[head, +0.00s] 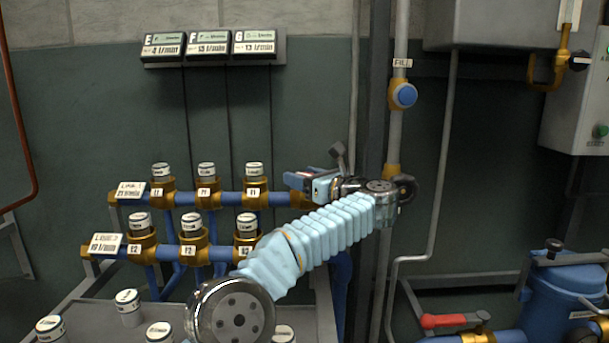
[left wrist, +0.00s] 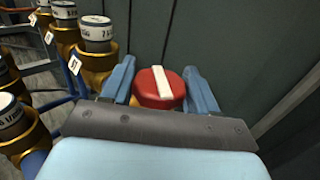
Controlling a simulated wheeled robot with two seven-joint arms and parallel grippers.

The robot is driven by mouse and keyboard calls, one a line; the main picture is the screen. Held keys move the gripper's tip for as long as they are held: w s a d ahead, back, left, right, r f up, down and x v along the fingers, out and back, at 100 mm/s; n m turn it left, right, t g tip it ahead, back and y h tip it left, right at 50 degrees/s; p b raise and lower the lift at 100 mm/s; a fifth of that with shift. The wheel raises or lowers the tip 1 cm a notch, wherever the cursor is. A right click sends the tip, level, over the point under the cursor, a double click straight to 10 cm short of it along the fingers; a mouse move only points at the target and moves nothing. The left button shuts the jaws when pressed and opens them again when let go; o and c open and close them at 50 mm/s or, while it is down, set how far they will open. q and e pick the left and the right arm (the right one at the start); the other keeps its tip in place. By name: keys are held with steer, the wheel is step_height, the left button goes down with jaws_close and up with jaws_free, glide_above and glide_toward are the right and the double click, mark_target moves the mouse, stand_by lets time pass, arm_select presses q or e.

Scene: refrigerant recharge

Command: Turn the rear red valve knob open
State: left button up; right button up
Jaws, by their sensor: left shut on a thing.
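The red valve knob (left wrist: 150,90) with a white bar across its top shows in the left wrist view, between the two blue fingers of my left gripper (left wrist: 160,82). The fingers sit on either side of it and are shut on it. The bar runs nearly away from the camera, slightly tilted. In the head view my left gripper (head: 302,182) is at the right end of the upper blue pipe row, and it hides most of the knob. My right gripper is in neither view.
Two blue pipe rows (head: 228,198) carry several brass fittings with white-labelled caps, left of my gripper. Three display boxes (head: 210,44) hang above. A vertical pipe with a blue knob (head: 404,95) stands to the right. A red lever (head: 450,321) is at lower right.

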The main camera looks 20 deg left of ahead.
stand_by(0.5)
arm_select(q)
steer(key=o, duration=1)
steer(key=shift+c, duration=0.2)
steer(key=b+v, duration=0.3)
steer(key=v, duration=1)
steer(key=shift+d, duration=0.4)
steer(key=shift+s+a, duration=0.1)
